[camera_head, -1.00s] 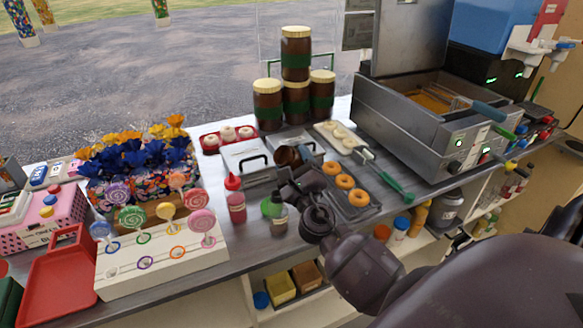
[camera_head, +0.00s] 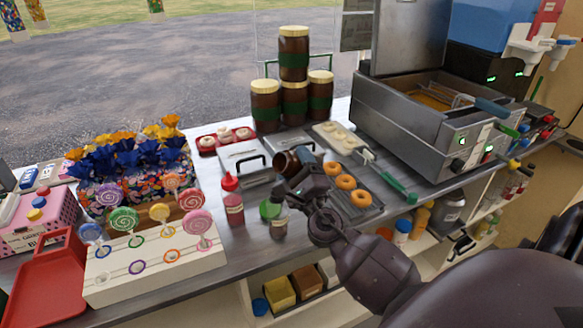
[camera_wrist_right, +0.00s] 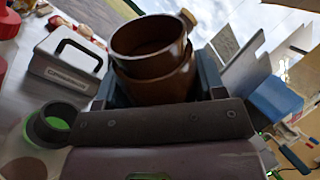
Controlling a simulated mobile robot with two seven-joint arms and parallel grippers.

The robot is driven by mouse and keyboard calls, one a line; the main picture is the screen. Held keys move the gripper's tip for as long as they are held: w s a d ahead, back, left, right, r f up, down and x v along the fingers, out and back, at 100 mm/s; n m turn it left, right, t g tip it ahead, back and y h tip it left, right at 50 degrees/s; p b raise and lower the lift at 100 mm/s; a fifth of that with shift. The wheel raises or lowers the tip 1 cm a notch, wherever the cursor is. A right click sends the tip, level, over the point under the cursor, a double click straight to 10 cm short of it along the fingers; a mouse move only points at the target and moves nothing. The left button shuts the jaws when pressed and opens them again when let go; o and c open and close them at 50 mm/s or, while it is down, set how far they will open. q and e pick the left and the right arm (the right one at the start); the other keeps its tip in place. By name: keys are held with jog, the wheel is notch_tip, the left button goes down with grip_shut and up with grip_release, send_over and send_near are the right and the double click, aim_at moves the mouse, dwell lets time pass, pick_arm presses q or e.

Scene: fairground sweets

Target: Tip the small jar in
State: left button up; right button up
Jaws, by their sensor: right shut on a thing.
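My right gripper (camera_head: 304,174) is shut on a small brown jar (camera_head: 285,163) and holds it tilted above the counter, near the lidded metal containers. In the right wrist view the jar (camera_wrist_right: 150,75) sits between the fingers. Its open round mouth shows there, and I see no contents inside. My left gripper is not in view.
A red squeeze bottle (camera_head: 233,205) stands left of the gripper. A tray with doughnuts (camera_head: 346,182) is to the right, beside the metal fryer (camera_head: 432,135). Big stacked brown jars (camera_head: 294,95) stand behind. A lollipop stand (camera_head: 150,268) is at the left.

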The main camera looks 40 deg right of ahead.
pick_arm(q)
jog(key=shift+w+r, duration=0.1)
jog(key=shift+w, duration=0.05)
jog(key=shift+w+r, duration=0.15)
pick_arm(e)
jog(key=shift+r+n, duration=0.1)
jog(key=shift+n, duration=0.2)
jog(key=shift+r+n+y, duration=0.15)
jog(key=shift+n+y, duration=0.25)
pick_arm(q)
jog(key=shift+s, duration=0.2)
pick_arm(e)
jog(key=shift+r, duration=0.1)
